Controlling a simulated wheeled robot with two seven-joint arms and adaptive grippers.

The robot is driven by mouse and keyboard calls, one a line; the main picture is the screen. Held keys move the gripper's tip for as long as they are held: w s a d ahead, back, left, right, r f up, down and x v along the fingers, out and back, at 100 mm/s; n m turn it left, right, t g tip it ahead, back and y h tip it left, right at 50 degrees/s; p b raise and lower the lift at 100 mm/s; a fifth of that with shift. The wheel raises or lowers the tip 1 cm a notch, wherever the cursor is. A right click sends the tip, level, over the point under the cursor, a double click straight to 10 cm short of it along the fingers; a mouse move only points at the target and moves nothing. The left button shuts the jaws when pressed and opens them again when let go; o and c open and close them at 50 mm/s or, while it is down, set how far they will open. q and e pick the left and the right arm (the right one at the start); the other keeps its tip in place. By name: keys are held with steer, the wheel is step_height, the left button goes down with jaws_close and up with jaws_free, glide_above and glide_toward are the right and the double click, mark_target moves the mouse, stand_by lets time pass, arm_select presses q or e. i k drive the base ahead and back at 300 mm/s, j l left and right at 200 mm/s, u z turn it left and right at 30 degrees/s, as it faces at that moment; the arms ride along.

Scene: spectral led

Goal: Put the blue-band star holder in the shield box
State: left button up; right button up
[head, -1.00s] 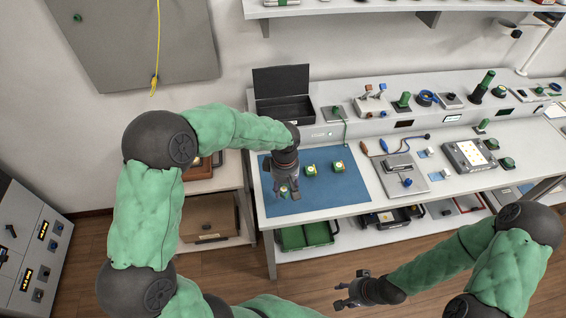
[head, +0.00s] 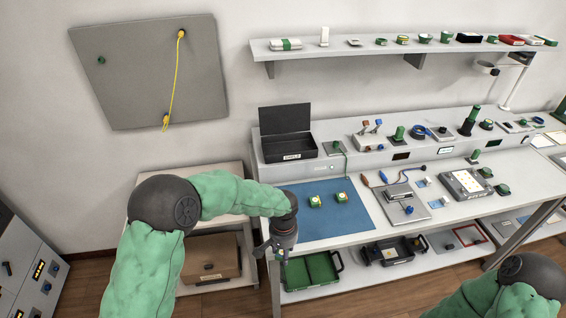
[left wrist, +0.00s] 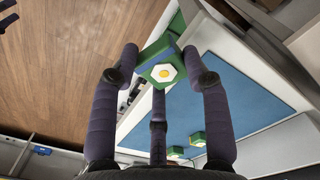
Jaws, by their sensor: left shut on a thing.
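My left gripper (head: 279,252) is at the front left edge of the bench, beside the blue mat (head: 352,222). In the left wrist view its fingers (left wrist: 163,62) are shut on a green star holder (left wrist: 163,73) with a white and yellow face and some blue on its side. Two similar holders, a left one (head: 315,201) and a right one (head: 341,197), stand on the mat; their band colours are too small to tell. A black box (head: 289,147) with its lid open and a label on its front stands at the bench's back left. My right gripper is out of view.
A riser with switches and knobs runs along the back of the bench. A grey device (head: 403,202) and a panel (head: 466,185) lie right of the mat. Below are a green tray (head: 311,271) and a brown box (head: 212,257). A shelf (head: 390,48) hangs above.

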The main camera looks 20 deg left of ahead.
mark_target(277, 151)
steer(key=k+z, duration=0.1)
steer(key=z, duration=0.25)
steer(key=k+z, duration=0.1)
steer(key=z, duration=0.2)
steer(key=k+l+z, duration=0.1)
steer(key=z, duration=0.25)
steer(key=j+z, duration=0.2)
steer(key=j, duration=1)
steer(key=j+z, duration=0.2)
steer(key=j, duration=1.05)
